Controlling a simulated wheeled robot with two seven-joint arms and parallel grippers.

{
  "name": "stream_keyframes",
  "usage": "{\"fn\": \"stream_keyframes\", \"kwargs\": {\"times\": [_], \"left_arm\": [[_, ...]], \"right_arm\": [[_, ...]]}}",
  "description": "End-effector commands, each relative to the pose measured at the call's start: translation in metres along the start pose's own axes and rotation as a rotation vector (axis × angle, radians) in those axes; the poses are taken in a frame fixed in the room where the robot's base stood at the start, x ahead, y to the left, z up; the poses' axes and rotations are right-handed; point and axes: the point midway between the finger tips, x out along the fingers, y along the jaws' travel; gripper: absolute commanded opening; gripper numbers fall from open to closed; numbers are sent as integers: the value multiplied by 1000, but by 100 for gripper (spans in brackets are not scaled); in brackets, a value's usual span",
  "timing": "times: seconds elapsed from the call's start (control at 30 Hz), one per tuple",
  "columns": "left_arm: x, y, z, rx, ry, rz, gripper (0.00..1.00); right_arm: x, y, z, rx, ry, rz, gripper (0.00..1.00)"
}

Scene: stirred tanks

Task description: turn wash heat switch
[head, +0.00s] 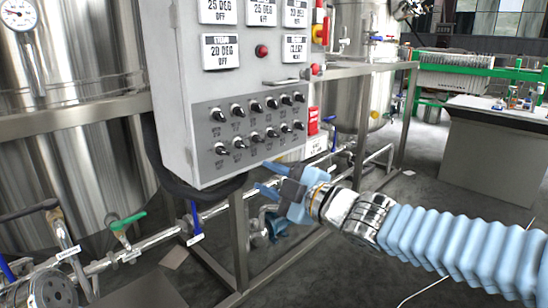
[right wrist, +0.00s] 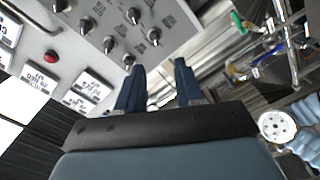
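The grey control cabinet (head: 190,120) carries two rows of black rotary switches (head: 255,106) with small labels. The labels are too small to read, so I cannot tell which is the wash heat switch. My right gripper (head: 263,178) is below the panel's lower right part, apart from the switches, with its two blue fingers spread and nothing between them. The right wrist view shows the open fingers (right wrist: 158,88) with several switches (right wrist: 112,45) beyond them, towards the upper left. My left gripper is not in view.
Above the switches are display plates (head: 221,51), a red button (head: 261,50) and a red-yellow main switch (head: 320,27). Pipes and a green-handled valve (head: 126,221) lie lower left. A steel frame post (head: 238,240) stands below the cabinet. Steel tanks (head: 85,60) stand behind.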

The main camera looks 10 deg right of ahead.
Motion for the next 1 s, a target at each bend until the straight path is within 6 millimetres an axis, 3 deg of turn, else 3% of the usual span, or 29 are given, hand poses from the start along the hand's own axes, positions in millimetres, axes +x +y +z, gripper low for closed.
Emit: {"fn": "stream_keyframes", "kwargs": {"times": [0.17, 0.7, 1.0], "left_arm": [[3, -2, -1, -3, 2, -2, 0], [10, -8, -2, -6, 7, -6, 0], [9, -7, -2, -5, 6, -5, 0]], "right_arm": [[6, 7, -7, -35, 14, 15, 36], [117, 9, -8, -30, 12, 13, 36], [134, 9, -8, -31, 11, 14, 36]]}}
